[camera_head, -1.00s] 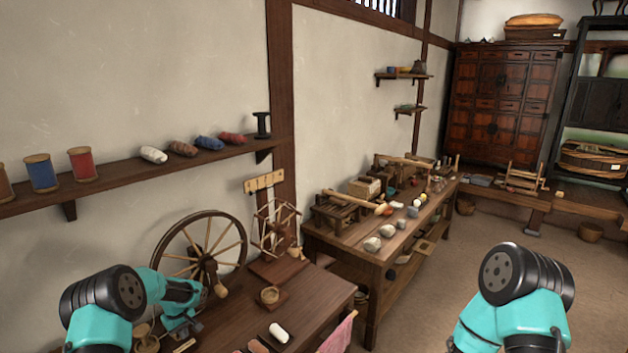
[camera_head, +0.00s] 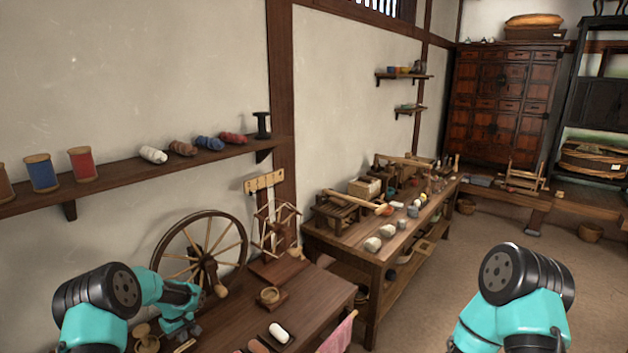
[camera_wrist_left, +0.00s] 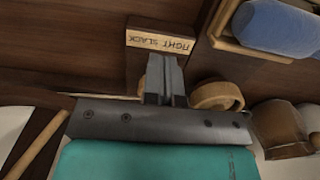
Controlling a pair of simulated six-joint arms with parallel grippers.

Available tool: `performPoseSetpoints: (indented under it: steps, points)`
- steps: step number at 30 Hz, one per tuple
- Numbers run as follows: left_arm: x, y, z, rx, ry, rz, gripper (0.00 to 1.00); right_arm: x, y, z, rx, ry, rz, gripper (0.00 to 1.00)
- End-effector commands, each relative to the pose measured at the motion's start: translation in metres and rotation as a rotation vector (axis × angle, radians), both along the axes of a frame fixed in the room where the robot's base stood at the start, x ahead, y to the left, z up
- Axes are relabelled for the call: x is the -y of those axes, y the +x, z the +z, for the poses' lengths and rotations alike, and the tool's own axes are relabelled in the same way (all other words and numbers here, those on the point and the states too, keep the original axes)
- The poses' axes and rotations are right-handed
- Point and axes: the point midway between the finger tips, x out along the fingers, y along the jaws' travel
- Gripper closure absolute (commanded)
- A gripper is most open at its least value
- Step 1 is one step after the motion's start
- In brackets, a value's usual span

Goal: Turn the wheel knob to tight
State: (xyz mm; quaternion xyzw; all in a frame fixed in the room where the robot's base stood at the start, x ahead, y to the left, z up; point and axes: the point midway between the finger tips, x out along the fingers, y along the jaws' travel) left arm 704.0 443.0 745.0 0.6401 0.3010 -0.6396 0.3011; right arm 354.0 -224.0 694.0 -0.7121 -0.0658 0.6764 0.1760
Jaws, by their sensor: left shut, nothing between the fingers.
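In the head view, a spinning wheel (camera_head: 205,262) stands on the wooden bench at the lower left. My left gripper (camera_head: 188,329) is low over the bench in front of it. In the left wrist view, a small dark wooden plate carries a pale label (camera_wrist_left: 160,43) reading TIGHT and SLACK, upside down. The shut, empty left fingers (camera_wrist_left: 165,73) reach over this plate, just below the label. I cannot make out the knob clearly; the fingers cover part of the plate. My right arm shows at the lower right, but its gripper is out of view.
A round wooden piece (camera_wrist_left: 217,95) is close beside the fingers, with a brown jar (camera_wrist_left: 281,127) farther right. A blue roll (camera_wrist_left: 277,28) lies in a tray.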

Motion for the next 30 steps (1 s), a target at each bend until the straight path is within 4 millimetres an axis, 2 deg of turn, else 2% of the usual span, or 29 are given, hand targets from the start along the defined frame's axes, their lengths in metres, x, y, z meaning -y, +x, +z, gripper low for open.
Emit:
performPoseSetpoints:
  steps: [7,24,30]
  points:
    - [0.000,0.000,0.004,0.000,0.000,0.000,1.00,0.000,0.000,0.000,0.000,0.000,0.000,0.57]
    - [0.000,0.000,0.055,0.001,-0.001,0.001,1.00,0.000,0.000,0.000,0.000,0.000,0.000,0.57]
    - [0.000,0.000,0.060,-0.002,-0.001,0.000,1.00,0.000,0.000,0.000,0.000,0.000,0.000,0.57]
